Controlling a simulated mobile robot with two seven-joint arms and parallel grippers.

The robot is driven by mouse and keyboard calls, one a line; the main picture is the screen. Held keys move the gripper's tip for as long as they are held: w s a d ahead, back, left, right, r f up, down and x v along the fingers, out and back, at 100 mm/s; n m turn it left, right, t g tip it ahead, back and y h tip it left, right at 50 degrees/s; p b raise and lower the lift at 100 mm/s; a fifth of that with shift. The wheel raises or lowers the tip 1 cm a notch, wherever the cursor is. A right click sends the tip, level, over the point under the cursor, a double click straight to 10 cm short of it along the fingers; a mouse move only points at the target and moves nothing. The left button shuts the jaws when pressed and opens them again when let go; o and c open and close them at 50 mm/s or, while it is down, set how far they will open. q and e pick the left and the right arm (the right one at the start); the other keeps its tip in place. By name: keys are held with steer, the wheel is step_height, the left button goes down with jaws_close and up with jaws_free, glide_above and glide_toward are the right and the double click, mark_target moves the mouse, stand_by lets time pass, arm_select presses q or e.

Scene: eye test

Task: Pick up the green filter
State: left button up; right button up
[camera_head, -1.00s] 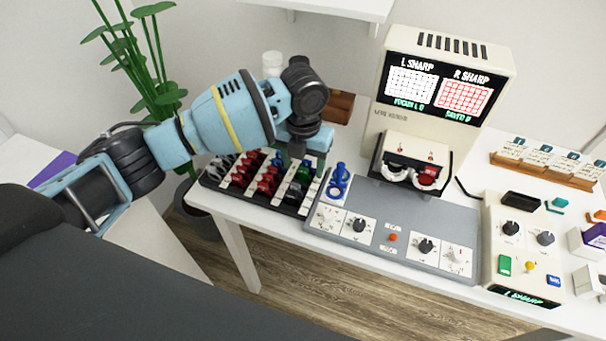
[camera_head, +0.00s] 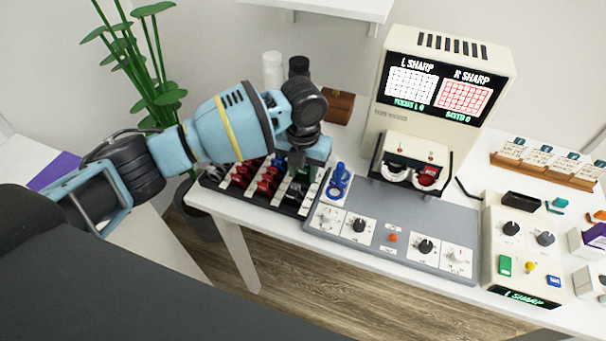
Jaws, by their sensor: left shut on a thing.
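My left gripper (camera_head: 301,166) is over the right part of the dark rack (camera_head: 205,181) of coloured filters, pointing down. It is shut on the green filter (camera_head: 312,173), which shows only as a small green patch beneath the gripper. The fingertips and most of this filter are hidden by the gripper body, so I cannot tell whether it is clear of its slot. Red filters (camera_head: 265,187) and dark ones stand in the rack to the left. My right gripper is not in view.
A blue part (camera_head: 339,180) stands just right of the gripper on the grey control panel (camera_head: 380,205). The lens viewer (camera_head: 398,123) stands behind it. White (camera_head: 272,70) and black (camera_head: 299,66) bottles and a brown box (camera_head: 339,106) are at the back.

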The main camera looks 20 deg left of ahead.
mark_target(305, 182)
arm_select(q)
steer(key=shift+r, duration=0.8)
steer(key=shift+s+d+r, duration=0.15)
steer(key=shift+d+r, duration=0.05)
steer(key=shift+r, duration=0.3)
steer(key=shift+s+d+r, duration=0.1)
steer(key=shift+d+r, duration=0.05)
steer(key=shift+r, duration=0.35)
steer(key=s+d, duration=0.3)
steer(key=d, duration=0.1)
steer(key=s+d+r, duration=0.1)
steer(key=s+d, duration=0.2)
steer(key=d, duration=0.1)
steer(key=s+d, duration=0.3)
steer(key=d, duration=0.1)
steer(key=shift+s+r, duration=0.15)
steer(key=shift+s, duration=0.05)
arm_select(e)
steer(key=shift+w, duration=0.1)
